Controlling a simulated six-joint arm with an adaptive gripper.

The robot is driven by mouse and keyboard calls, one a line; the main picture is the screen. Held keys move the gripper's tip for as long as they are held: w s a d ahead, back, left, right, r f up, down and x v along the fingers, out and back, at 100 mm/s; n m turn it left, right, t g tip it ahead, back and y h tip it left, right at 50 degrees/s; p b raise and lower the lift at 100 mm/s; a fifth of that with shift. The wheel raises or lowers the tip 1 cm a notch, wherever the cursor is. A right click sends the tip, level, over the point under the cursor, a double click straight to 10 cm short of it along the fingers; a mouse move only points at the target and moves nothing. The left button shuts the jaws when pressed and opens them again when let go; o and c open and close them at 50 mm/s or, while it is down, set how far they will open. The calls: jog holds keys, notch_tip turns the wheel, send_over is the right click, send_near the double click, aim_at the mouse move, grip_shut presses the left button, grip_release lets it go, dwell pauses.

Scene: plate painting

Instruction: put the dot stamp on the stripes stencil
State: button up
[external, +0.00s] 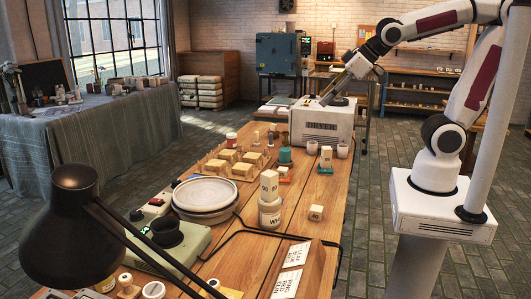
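My gripper (334,91) is at the back of the table, above the white box lettered "DRYER" (322,128). It is too small and dark to tell whether its fingers are open or hold anything. A small pale block with dark round marks (316,213) stands alone at the table's right side; it may be the dot stamp. A taller pale block with dark marks (269,186) stands on a white lettered jar (270,215) left of it. I cannot pick out the stripes stencil. Several tan blocks (243,171) sit in a group farther back.
White round plates (205,195) are stacked on the left of the wooden table (335,188). A teal-based block (326,157) and small white cups (342,150) stand behind. A black lamp (74,215) and green scale-like device (165,243) fill the near left. Labelled cards (291,268) lie near.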

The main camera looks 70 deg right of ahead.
jog(key=s+f+m+g, duration=0.1)
jog(key=s+f, duration=0.3)
jog(key=s, duration=1.1)
jog(key=shift+d+m+g+y, duration=0.3)
jog(key=shift+g, duration=0.4)
